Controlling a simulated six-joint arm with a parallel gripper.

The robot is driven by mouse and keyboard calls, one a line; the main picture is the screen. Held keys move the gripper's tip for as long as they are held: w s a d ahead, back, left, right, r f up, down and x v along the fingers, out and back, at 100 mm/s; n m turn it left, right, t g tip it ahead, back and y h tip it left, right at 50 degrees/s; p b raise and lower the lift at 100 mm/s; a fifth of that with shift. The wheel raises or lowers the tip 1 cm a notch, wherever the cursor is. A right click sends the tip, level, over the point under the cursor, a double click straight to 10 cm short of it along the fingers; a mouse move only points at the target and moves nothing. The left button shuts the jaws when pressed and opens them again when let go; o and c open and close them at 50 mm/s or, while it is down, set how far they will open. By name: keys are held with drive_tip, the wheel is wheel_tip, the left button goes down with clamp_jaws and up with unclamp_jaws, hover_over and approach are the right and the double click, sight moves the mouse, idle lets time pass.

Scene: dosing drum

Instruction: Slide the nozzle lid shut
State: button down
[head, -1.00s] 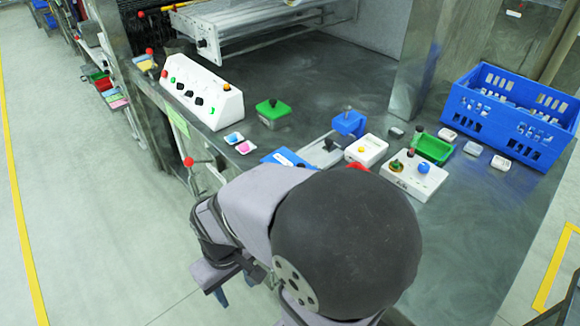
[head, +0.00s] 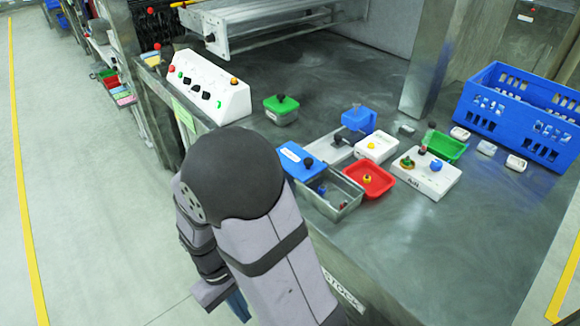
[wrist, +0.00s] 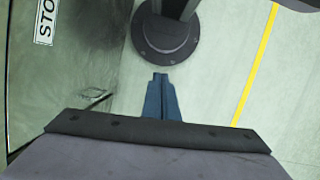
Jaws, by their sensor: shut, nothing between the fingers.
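I cannot tell for certain that this plate is the nozzle lid. My gripper (head: 240,308) hangs low beyond the table's front edge, well apart from the plate, mostly behind my arm in the head view. In the wrist view its blue fingers (wrist: 160,80) are shut and empty above the floor.
A red tray (head: 383,187), a white box with a yellow knob (head: 377,140), a white button panel (head: 430,177) and a blue block (head: 359,119) stand close by. A green box (head: 281,117) is behind. A blue crate (head: 470,108) stands at right. The front right table is clear.

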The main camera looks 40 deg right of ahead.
drive_tip(key=w+d+f+n+h+b, duration=0.2)
drive_tip(key=w+d+f+n+h, duration=0.1)
drive_tip(key=w+f, duration=0.55)
drive_tip(key=w+d+r+h, duration=0.45)
drive_tip(key=w+d, duration=0.35)
drive_tip(key=w, duration=0.3)
drive_tip(key=w+d+r+m+t+h, duration=0.1)
drive_tip(key=w+d+r+h, duration=0.1)
drive_tip(key=w+r, duration=0.3)
drive_tip(key=w+d+r+m+t+h, duration=0.1)
drive_tip(key=w+d+r+h, duration=0.15)
drive_tip(key=r, duration=0.35)
drive_tip(key=s+d+r+m+g+h, duration=0.1)
drive_tip(key=r+m, duration=0.2)
drive_tip(key=r, duration=0.3)
drive_tip(key=s+d+r+m+g+h, duration=0.1)
drive_tip(key=s+r+m+g+h, duration=0.1)
drive_tip(key=r+m, duration=0.2)
wheel_tip(320, 180, up, 3)
drive_tip(key=shift+d+f+g, duration=0.2)
drive_tip(key=shift+d+g, duration=0.05)
drive_tip(key=shift+g, duration=0.05)
drive_tip(key=shift+s, duration=0.1)
